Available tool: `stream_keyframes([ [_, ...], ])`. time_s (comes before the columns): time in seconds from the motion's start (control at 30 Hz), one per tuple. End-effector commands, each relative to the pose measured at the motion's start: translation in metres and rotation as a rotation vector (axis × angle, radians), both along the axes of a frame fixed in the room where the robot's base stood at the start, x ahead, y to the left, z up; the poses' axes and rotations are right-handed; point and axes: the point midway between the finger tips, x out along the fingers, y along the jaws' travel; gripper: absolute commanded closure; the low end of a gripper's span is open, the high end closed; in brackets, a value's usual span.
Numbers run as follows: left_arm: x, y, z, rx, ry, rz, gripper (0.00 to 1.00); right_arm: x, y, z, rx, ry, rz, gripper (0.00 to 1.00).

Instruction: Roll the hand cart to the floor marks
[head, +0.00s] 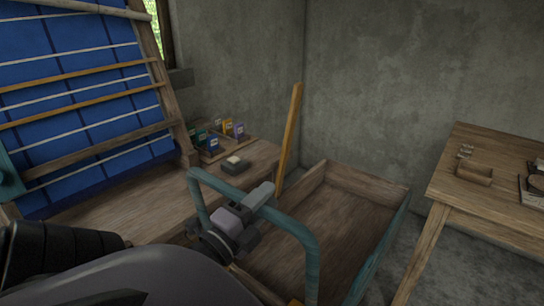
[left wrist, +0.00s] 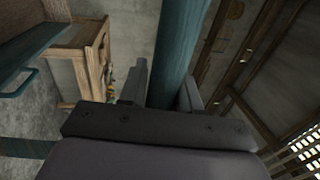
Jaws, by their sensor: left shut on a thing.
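The hand cart (head: 330,215) is an open wooden box with teal metal edging and a bent teal tube handle (head: 305,240). It stands in front of me in the head view, and its bed looks empty. My left gripper (head: 252,208) is shut on the teal handle bar. The left wrist view shows the teal tube (left wrist: 176,45) running between the two fingers (left wrist: 163,95). Most of the cart's near side and its wheels are hidden or out of frame. No floor marks show. My right gripper is not in view.
A wooden bench (head: 125,208) at left holds small coloured boxes (head: 213,140) and a dark block (head: 236,166). A slanted plank (head: 289,140) rises beside the cart. The loom with blue cloth (head: 60,90) is at left. A wooden table (head: 485,140) stands right; grey floor shows between.

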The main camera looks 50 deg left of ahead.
Motion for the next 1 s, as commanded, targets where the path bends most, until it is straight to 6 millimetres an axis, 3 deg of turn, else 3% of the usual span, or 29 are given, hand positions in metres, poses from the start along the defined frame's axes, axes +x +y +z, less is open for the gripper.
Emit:
stream_keyframes([
  [0.37, -0.0025, -0.0017, -0.0032, -0.003, 0.007, -0.003, 1.0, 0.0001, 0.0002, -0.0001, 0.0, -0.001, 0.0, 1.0],
  [0.4, -0.0025, -0.0017, -0.0034, -0.003, 0.007, -0.003, 0.55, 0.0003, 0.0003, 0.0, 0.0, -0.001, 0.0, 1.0],
  [0.43, -0.0024, -0.0017, -0.0033, -0.003, 0.007, -0.003, 0.47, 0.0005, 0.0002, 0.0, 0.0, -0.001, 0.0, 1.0],
  [1.0, 0.0009, 0.0008, -0.0034, -0.001, 0.004, -0.003, 0.47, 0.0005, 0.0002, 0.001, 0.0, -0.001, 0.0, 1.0],
])
